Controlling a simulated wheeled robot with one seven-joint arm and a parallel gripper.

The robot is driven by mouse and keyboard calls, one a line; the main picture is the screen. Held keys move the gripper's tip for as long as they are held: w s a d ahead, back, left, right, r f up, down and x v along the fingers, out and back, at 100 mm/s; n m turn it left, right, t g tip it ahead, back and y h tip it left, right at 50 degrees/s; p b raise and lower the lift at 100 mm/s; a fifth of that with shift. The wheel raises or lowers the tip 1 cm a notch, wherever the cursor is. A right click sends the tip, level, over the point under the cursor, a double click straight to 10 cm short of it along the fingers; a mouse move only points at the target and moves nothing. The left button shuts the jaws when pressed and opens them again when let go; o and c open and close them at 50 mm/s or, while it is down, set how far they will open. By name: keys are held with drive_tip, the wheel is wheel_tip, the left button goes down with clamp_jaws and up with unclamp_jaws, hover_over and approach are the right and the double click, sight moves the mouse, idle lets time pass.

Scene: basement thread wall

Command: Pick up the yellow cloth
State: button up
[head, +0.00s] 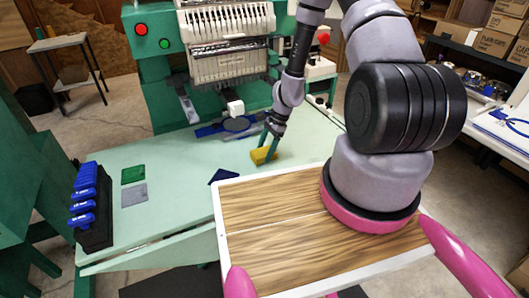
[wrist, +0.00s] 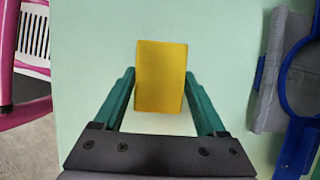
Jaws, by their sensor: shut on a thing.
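The yellow cloth (head: 262,155) is a small folded block on the pale green table (head: 170,225). In the wrist view the yellow cloth (wrist: 161,76) stands between the two green fingers of my gripper (wrist: 161,82). In the head view my gripper (head: 268,146) reaches down to the cloth, fingers at its sides. My gripper is shut on the cloth. Whether the cloth touches the table or is slightly raised, I cannot tell.
A blue hoop (head: 235,124) on grey fabric lies behind the cloth. A dark blue triangle (head: 223,177), a green square (head: 133,175) and a grey square (head: 134,194) lie on the table. A black rack with blue items (head: 92,215) stands at left. The embroidery machine (head: 228,40) rises behind.

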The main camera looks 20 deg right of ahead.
sight(265, 151)
wheel_tip(265, 151, up, 10)
idle(0.5)
drive_tip(key=o, duration=0.8)
drive_tip(key=c, duration=0.5)
